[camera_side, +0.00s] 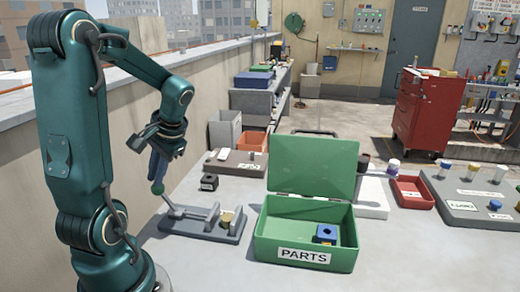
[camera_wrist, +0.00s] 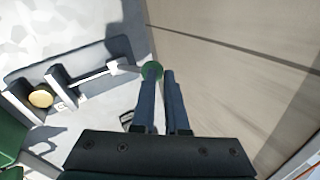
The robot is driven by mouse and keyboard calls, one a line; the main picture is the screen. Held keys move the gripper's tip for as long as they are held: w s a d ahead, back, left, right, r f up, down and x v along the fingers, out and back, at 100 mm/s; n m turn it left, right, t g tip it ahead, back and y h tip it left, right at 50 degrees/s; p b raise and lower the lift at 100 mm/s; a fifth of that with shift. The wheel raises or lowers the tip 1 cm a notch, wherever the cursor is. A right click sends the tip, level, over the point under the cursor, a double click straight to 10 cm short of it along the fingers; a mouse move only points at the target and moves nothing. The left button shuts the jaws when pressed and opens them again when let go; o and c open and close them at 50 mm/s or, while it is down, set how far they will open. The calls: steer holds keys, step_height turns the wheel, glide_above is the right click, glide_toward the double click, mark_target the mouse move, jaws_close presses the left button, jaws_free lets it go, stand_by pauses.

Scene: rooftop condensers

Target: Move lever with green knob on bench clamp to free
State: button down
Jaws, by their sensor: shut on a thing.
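The bench clamp (camera_side: 205,222) is a grey base lying on the table, left of the green parts box. Its lever (camera_side: 170,205) tilts up and to the left, ending in a green knob (camera_side: 157,188). My gripper (camera_side: 156,178) points down from above, its fingertips at the knob, shut on it. In the wrist view the green knob (camera_wrist: 152,71) shows at the fingertips (camera_wrist: 160,76), and the clamp base (camera_wrist: 65,72) stretches away to the left with a brass-coloured round piece (camera_wrist: 40,98) on it.
The green box (camera_side: 305,240) labelled PARTS stands open with a blue block (camera_side: 326,234) inside. A small black block (camera_side: 209,182) and a brown board (camera_side: 236,164) lie behind the clamp. A parapet wall (camera_side: 190,85) runs along the left. The table front is clear.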

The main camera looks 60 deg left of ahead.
steer(key=shift+s+a+f, duration=0.1)
steer(key=shift+s+f, duration=0.1)
step_height(320, 180, up, 12)
steer(key=s, duration=0.2)
stand_by(0.5)
steer(key=shift+w, duration=0.1)
